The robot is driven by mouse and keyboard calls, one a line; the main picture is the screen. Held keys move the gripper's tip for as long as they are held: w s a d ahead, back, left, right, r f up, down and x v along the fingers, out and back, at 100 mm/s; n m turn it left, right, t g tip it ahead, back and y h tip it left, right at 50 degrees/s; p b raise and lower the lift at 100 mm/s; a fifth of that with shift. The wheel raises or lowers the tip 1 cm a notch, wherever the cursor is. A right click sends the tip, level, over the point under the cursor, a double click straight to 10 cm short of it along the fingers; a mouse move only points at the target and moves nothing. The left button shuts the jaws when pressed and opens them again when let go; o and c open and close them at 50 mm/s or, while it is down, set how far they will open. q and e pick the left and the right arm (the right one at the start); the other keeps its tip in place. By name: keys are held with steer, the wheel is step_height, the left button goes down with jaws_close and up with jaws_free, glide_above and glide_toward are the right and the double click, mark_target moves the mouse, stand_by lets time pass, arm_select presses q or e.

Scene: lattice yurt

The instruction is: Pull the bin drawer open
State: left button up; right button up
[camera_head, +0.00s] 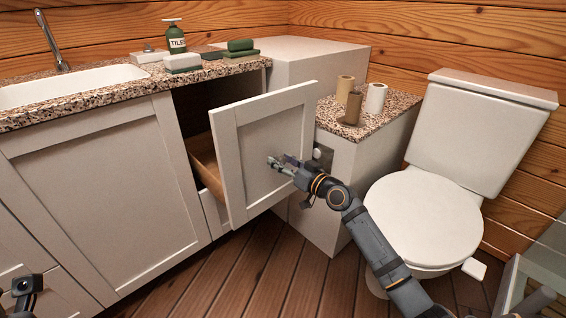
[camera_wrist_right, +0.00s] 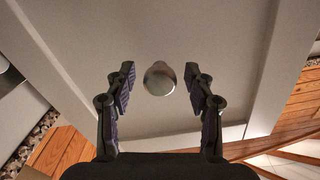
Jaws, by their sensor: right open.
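The bin drawer's white panelled front (camera_head: 262,140) stands out from the counter cabinet, with its wooden side (camera_head: 206,165) and a dark opening showing behind it. A round metal knob (camera_wrist_right: 158,78) is on the front in the right wrist view; in the head view my gripper hides it. My right gripper (camera_head: 279,163) is at the drawer front. In the wrist view its two fingers (camera_wrist_right: 160,92) are open, one on each side of the knob, with gaps to both. Part of my left gripper (camera_head: 27,286) shows at the lower left edge; its fingers are unclear.
The speckled counter (camera_head: 100,97) carries a sink (camera_head: 70,85), a green bottle (camera_head: 175,40) and sponges. A low cabinet (camera_head: 345,190) with paper rolls stands right of the drawer, then a toilet (camera_head: 425,215). Wooden floor (camera_head: 270,270) is clear before the drawer.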

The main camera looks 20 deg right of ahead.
steer(key=v, duration=0.6)
steer(key=shift+d+f, duration=0.1)
steer(key=shift+s+d, duration=0.15)
steer(key=shift+s, duration=0.6)
